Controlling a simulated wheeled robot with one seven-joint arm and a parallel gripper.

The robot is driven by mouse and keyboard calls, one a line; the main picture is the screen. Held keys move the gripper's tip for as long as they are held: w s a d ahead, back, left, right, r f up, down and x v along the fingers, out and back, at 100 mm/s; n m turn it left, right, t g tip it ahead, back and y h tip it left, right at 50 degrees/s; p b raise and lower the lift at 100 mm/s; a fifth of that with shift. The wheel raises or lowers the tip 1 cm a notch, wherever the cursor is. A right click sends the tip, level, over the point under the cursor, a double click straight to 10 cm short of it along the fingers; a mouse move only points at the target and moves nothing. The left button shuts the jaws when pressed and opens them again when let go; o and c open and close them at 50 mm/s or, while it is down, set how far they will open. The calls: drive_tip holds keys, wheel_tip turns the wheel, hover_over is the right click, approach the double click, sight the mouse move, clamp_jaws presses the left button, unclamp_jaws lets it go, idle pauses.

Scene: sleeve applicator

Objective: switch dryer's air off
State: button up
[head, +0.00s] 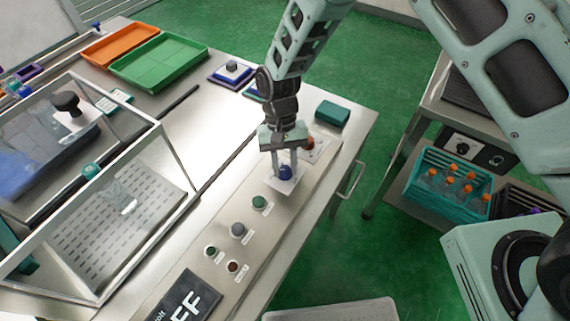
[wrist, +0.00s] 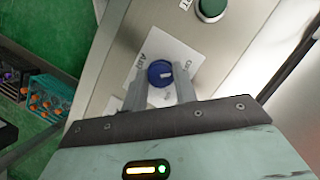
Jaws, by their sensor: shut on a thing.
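A blue rotary knob (head: 286,173) sits on a white label plate on the bench's control panel. It also shows in the wrist view (wrist: 160,73), with a white mark on its face. The white label (wrist: 178,52) around it carries dark lettering, partly hidden by my fingers; "AIR" seems readable at its left. My gripper (head: 285,165) points down at the knob, its two fingers one on each side of it. In the wrist view my gripper (wrist: 160,85) is shut on the blue knob.
A green button (head: 259,202), a grey knob (head: 238,230) and smaller buttons line the panel. A glass-walled enclosure (head: 110,190) stands at left. A teal block (head: 332,113) lies near the bench's right corner.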

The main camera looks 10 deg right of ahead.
drive_tip(key=shift+n, duration=0.4)
drive_tip(key=o, duration=1)
drive_tip(key=shift+c, duration=0.2)
drive_tip(key=b+v, duration=0.3)
drive_tip(key=v, duration=1.4)
drive_tip(key=shift+a+r, duration=0.15)
drive_tip(key=shift+r, duration=0.1)
